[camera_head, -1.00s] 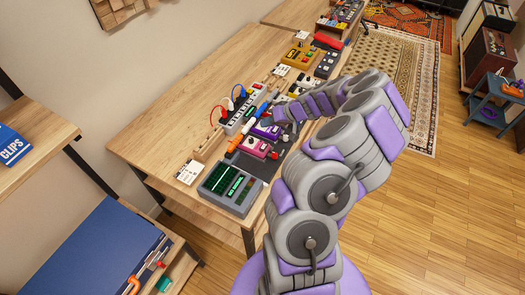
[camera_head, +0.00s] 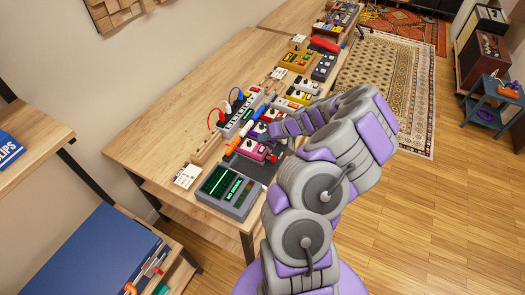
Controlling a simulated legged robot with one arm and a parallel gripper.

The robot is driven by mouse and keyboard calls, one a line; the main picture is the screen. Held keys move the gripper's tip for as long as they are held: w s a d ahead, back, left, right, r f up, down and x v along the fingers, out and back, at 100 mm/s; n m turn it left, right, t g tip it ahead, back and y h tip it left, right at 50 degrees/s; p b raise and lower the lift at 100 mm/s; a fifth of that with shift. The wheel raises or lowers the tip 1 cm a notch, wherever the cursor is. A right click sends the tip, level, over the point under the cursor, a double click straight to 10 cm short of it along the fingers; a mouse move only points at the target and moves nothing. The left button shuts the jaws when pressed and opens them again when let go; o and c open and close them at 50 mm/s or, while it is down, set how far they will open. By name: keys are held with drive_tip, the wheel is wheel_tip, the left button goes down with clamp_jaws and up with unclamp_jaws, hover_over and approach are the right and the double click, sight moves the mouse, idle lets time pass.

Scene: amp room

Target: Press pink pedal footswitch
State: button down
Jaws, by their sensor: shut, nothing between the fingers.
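The pink pedal (camera_head: 252,150) sits on the wooden table among a row of pedals, just beyond the grey box with green screens. A red cap shows at its right end. Its footswitch is too small to make out clearly. My gripper (camera_head: 269,134) is shut and empty. It is just above and to the right of the pink pedal in the picture, over or beside the purple pedal (camera_head: 258,131). I cannot tell whether it touches either pedal. My arm reaches in from the lower right and hides part of the pedal row.
A grey box with green screens (camera_head: 228,192) stands at the near table corner. A power strip (camera_head: 240,116) with plugged cables lies left of the pedals. More pedals, including a yellow one (camera_head: 296,62), stand farther back. The table's left part (camera_head: 170,115) is clear.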

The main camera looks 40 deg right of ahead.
sight(265, 150)
wheel_tip(265, 150, down, 2)
drive_tip(key=shift+a+f+b, duration=0.1)
drive_tip(key=shift+b, duration=0.7)
drive_tip(key=shift+d+f+b, duration=0.2)
drive_tip(key=shift+f+b, duration=0.15)
drive_tip(key=shift+f, duration=0.05)
drive_tip(key=shift+a+f, duration=0.1)
idle(1.1)
drive_tip(key=shift+f+b, duration=0.25)
drive_tip(key=shift+b, duration=0.25)
drive_tip(key=shift+f+b, duration=0.45)
drive_tip(key=shift+b, duration=0.05)
idle(0.6)
drive_tip(key=shift+r, duration=0.1)
drive_tip(key=shift+r+p, duration=0.35)
drive_tip(key=shift+r, duration=0.45)
drive_tip(key=shift+r, duration=0.1)
